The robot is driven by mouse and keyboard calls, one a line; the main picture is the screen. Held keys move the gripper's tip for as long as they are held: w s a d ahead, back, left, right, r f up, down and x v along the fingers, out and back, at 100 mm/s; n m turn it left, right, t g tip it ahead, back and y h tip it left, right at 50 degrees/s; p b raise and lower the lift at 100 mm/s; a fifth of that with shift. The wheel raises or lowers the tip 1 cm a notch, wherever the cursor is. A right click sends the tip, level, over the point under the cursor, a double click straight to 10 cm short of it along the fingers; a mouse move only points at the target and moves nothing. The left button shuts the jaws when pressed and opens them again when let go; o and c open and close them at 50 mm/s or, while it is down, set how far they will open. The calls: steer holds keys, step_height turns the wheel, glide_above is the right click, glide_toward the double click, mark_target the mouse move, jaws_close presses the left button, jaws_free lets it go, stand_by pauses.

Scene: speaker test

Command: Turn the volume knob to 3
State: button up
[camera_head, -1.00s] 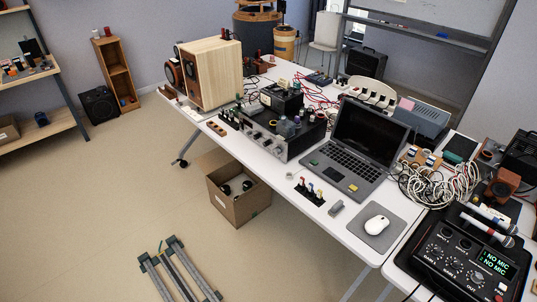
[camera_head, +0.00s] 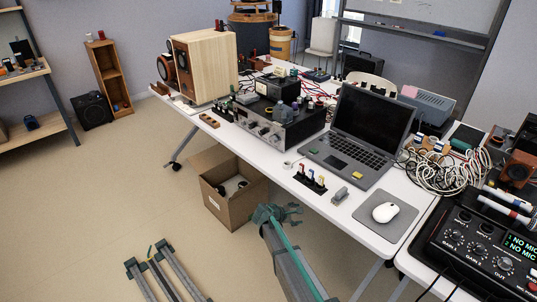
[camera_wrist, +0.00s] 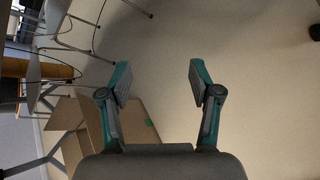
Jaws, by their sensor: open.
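A dark amplifier (camera_head: 285,125) with knobs along its silver front panel (camera_head: 256,127) stands on the white table. A black audio unit (camera_head: 478,245) at the right has several knobs, with labels such as GAIN and OUT, and a lit screen reading NO MIC. I cannot read which knob is the volume knob or its setting. My gripper (camera_head: 277,213) is in front of the table, low beside the cardboard box and apart from both knobbed devices. In the wrist view my gripper (camera_wrist: 160,82) has its fingers spread, with only floor between them.
A cardboard box (camera_head: 234,205) stands on the floor left of my gripper. The table (camera_head: 320,215) holds a wooden speaker (camera_head: 207,65), a laptop (camera_head: 370,125), coloured plugs (camera_head: 310,178), a mouse (camera_head: 385,212) and tangled cables (camera_head: 447,165). Open floor lies at the left.

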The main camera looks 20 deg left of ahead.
mark_target(271, 141)
steer(key=w+a+r+n+t+y+b, duration=0.1)
steer(key=a+r+n+t, duration=0.15)
steer(key=a+r, duration=0.65)
steer(key=a+r+n+t+y+b, duration=0.1)
steer(key=a+r+n+t, duration=0.2)
steer(key=a, duration=0.9)
steer(key=w+a+r+n+t+y+b, duration=0.1)
steer(key=a+r+n+b, duration=0.1)
steer(key=a+r, duration=0.75)
steer(key=w+d+r+m+h+p, duration=0.1)
steer(key=d+r+h+p, duration=0.4)
steer(key=d, duration=0.4)
steer(key=x, duration=0.3)
steer(key=p+x, duration=0.1)
steer(key=x, duration=0.3)
steer(key=f+x, duration=0.1)
steer(key=x, duration=0.2)
steer(key=shift+w+p, duration=0.35)
steer(key=shift+w, duration=0.1)
steer(key=shift+a, duration=0.1)
steer(key=c, duration=1.1)
